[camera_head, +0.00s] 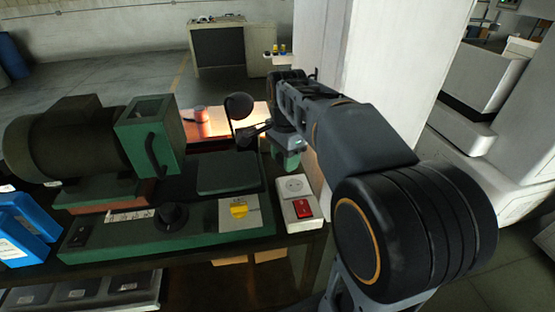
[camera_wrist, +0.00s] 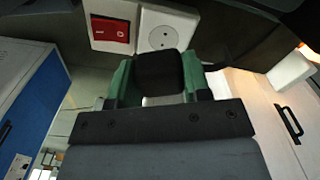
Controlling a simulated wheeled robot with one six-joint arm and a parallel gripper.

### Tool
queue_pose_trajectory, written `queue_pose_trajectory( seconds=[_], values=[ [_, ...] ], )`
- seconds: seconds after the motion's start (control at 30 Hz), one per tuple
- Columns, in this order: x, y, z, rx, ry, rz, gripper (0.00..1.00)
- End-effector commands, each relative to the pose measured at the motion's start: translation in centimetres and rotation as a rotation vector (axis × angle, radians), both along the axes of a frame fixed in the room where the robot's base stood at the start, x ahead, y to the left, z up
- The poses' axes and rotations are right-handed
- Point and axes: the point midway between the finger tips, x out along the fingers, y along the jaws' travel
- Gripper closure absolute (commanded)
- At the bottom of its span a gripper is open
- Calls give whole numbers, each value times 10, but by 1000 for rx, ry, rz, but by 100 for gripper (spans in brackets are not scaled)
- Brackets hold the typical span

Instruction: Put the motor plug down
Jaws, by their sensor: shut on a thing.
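My gripper (camera_head: 288,158) hangs above the back of the workbench, just behind a white socket box (camera_head: 297,196) with a round socket and a red switch. In the wrist view, the green fingers are shut on a black block, the motor plug (camera_wrist: 160,72). The plug is in front of the socket box (camera_wrist: 160,34) in that view; I cannot tell the gap between them. In the head view the plug is mostly hidden by my gripper. A dark cable seems to run off to the right of the plug in the wrist view.
A green bench machine with a dark motor (camera_head: 75,140) fills the left of the bench (camera_head: 230,247). A black lamp (camera_head: 239,106) stands close left of my gripper. A red-and-white item (camera_head: 200,115) lies in a lit area behind. A white pillar (camera_head: 385,70) rises at the right.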

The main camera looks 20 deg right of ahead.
Motion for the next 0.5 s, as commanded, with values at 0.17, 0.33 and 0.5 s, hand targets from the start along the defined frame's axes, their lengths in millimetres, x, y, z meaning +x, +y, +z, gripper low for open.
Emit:
queue_pose_trajectory(
  seconds=[0.17, 0.33, 0.5],
  values=[
    [27, -13, -11, 1, 6, -16, 94],
    [68, -30, -31, 1, 6, -9, 94],
    [93, -42, -60, 1, 5, -8, 94]
  ],
)
